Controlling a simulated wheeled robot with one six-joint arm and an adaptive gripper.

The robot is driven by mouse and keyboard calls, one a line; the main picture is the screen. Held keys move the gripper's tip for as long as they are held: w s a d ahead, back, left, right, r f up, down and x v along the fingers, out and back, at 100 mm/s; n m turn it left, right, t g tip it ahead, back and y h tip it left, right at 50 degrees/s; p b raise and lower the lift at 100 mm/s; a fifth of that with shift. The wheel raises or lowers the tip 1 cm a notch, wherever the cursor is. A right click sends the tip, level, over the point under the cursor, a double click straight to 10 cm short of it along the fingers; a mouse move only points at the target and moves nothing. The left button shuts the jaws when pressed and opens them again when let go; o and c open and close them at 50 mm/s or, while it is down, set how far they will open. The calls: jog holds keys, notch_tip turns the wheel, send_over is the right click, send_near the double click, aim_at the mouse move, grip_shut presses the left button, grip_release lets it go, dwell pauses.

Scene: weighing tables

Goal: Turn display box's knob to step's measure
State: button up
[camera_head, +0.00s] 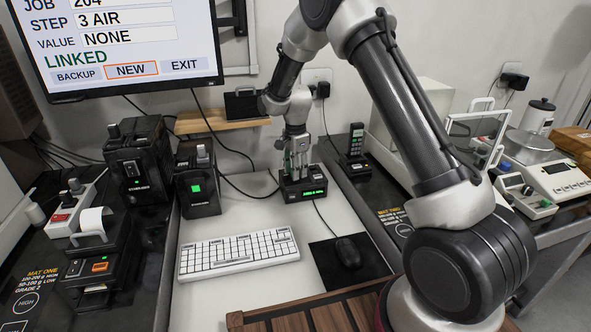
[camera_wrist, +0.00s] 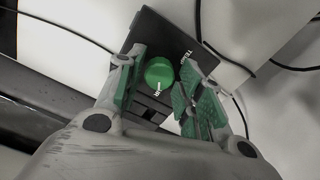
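The display box (camera_head: 303,190) is a small black box on the white table, with a lit green readout too small to read surely. In the wrist view its dark top (camera_wrist: 160,38) carries a round green knob (camera_wrist: 159,73) with a white mark and nearby lettering, partly hidden. My gripper (camera_head: 297,152) points down over the box. In the wrist view its fingers (camera_wrist: 163,62) stand apart on either side of the knob, with a small gap visible; contact cannot be made out. The monitor (camera_head: 130,40) reads STEP 3 AIR, VALUE NONE, LINKED.
A white keyboard (camera_head: 238,252) and a black mouse (camera_head: 348,252) lie in front of the box. Black devices (camera_head: 198,185) stand to its left, and a handset (camera_head: 355,145) in a stand is to its right. Cables run behind the box. A scale (camera_head: 560,178) stands far right.

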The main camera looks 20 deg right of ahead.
jog(key=shift+o, duration=0.3)
notch_tip(320, 180, up, 12)
dwell(0.4)
jog(key=s+d+r+n+t, duration=0.1)
jog(key=s+d+r+n, duration=0.4)
jog(key=s, duration=0.7)
jog(key=s+d+r+n+t, duration=0.2)
jog(key=s+d+r+n, duration=0.3)
jog(key=s, duration=0.8)
jog(key=s+d+r+n+t, duration=0.1)
jog(key=s+d+r+n, duration=0.3)
jog(key=s, duration=0.9)
jog(key=shift+d+r+n, duration=0.4)
jog(key=shift+d+r, duration=0.05)
jog(key=shift+r, duration=0.75)
